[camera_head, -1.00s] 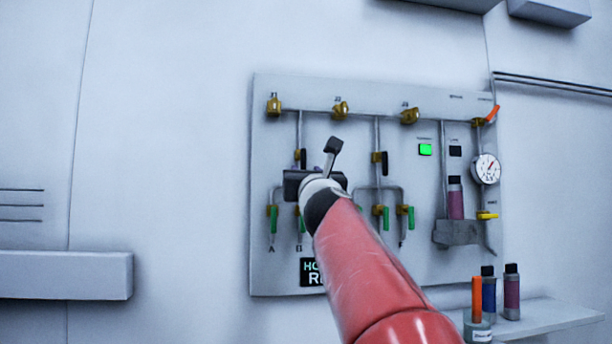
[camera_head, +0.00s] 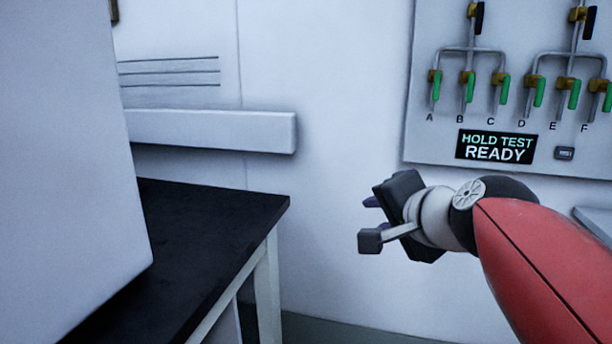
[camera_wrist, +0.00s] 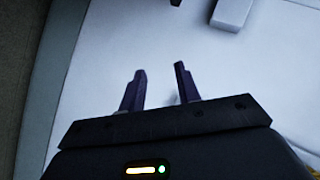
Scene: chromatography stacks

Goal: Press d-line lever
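The d-line lever (camera_head: 539,92) is the green handle above the letter D on the wall panel (camera_head: 430,145), at the upper right of the head view. It hangs slanted a little off vertical, in a row with other green levers over the letters A to F. My gripper (camera_head: 371,202) is below and left of the panel, well apart from the lever. In the wrist view, its two dark purple fingers (camera_wrist: 160,88) stand apart with nothing between them. The lever does not show in the wrist view.
A dark-topped table (camera_head: 215,215) stands at the left, beside a large pale block (camera_head: 60,150). A pale wall ledge (camera_head: 215,130) runs behind it. A display (camera_head: 497,146) on the panel reads HOLD TEST READY. Bare wall lies between ledge and panel.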

